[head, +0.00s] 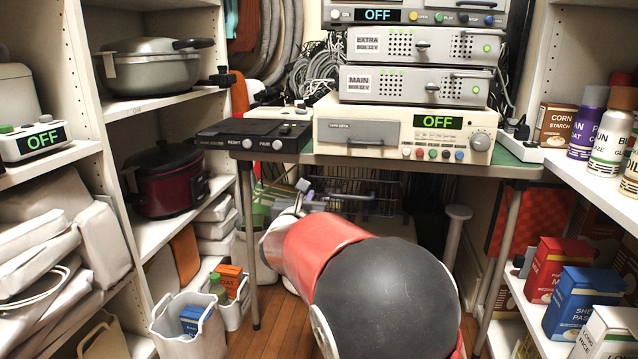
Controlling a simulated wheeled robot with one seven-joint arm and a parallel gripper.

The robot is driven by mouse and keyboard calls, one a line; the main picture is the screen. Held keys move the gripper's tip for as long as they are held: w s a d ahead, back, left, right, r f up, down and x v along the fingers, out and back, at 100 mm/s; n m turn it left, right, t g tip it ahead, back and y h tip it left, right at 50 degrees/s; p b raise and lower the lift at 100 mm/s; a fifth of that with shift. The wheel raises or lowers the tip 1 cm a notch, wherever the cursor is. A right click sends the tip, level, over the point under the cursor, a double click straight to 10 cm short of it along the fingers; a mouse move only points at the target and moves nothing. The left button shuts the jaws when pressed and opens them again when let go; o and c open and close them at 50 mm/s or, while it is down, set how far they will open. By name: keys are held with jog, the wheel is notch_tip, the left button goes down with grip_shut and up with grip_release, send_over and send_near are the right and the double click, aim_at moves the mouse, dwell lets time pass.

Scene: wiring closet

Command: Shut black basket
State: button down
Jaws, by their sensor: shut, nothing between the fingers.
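A dark wire basket (384,186) hangs under the green-topped table, in the shadow below the cream deck. Its upper wires and part of its front show; my red and black arm hides its lower part. I cannot tell clearly how far out it stands. My gripper (302,186) is shut and empty, small in view under the table's left half, beyond the arm's red link. It is near the left part of the basket; I cannot tell whether they touch.
The table (510,164) carries a cream deck (400,130) and a black box (255,136). Shelves with pots and cloths stand left; shelves with cans and boxes stand right. A white bin (188,330) is on the floor at left. Some wooden floor is clear near the table's left leg.

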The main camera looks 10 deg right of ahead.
aim_at(317, 181)
jog(key=p+x, duration=0.1)
jog(key=x, duration=0.9)
jog(key=shift+w+d+f, duration=0.1)
jog(key=shift+w, duration=0.2)
